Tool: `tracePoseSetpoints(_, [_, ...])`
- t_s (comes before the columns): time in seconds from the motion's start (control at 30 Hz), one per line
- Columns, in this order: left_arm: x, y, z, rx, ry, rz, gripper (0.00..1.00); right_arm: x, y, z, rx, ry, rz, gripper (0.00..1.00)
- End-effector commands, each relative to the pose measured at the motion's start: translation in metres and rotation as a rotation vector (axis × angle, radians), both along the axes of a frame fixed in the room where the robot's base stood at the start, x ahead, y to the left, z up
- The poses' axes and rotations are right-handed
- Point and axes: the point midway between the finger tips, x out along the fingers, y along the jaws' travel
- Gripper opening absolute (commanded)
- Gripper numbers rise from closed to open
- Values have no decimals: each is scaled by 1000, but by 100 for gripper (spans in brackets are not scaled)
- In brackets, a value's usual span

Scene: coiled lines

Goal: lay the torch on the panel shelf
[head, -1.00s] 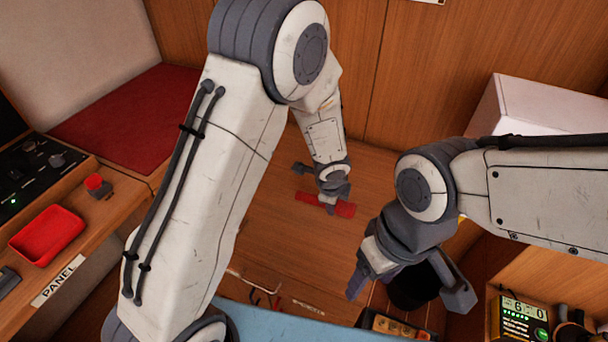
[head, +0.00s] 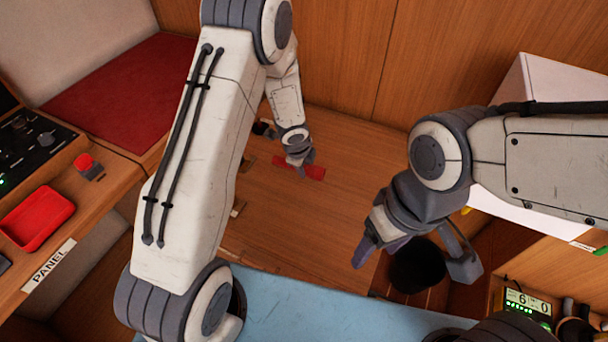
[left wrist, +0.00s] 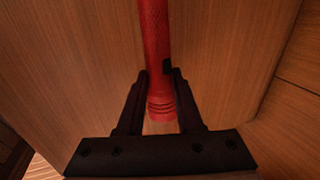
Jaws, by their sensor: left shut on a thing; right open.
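The torch (head: 312,172) is a red cylinder, seen over the wooden surface in the middle of the head view. My left gripper (head: 298,165) is shut on it. The left wrist view shows the torch (left wrist: 156,40) between the two dark fingers of my left gripper (left wrist: 160,85), its ribbed end towards the palm. I cannot tell whether the torch touches the wood. The panel shelf (head: 105,195) is the wooden ledge at the left, with a PANEL label on its front edge. My right gripper (head: 410,262) is open and empty at the lower right of the head view.
On the panel shelf are a red tray (head: 36,218), a red button (head: 84,163) and a dark control box (head: 32,145). A red cushion (head: 125,95) lies behind it. A white box (head: 550,85) and a green-lit display (head: 527,305) are at the right.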

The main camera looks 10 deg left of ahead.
Motion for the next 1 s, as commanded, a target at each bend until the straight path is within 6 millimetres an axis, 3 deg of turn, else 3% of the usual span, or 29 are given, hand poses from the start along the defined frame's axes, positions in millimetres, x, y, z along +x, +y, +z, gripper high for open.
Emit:
tracePoseSetpoints(0.17, [2, 2, -10, 0, -1, -4, 0, 0, 0, -8, 0, 0, 0, 65])
tracePoseSetpoints(0.43, [2, 1, -44, 1, -1, -6, 0, 0, 0, -41, 0, 0, 0, 65])
tracePoseSetpoints(0.87, [2, 1, -47, 1, -1, -6, 0, 0, 0, -44, 0, 0, 0, 65])
tracePoseSetpoints(0.9, [2, 1, -45, 1, 0, -6, 46, 0, 0, -43, 0, 0, 0, 65])
tracePoseSetpoints(0.97, [2, 1, -45, 1, 0, -6, 65, 0, 0, -42, 0, 0, 0, 65])
tracePoseSetpoints(1.0, [1, 1, -45, 1, 1, -6, 65, 0, 0, -42, 0, 0, 0, 65])
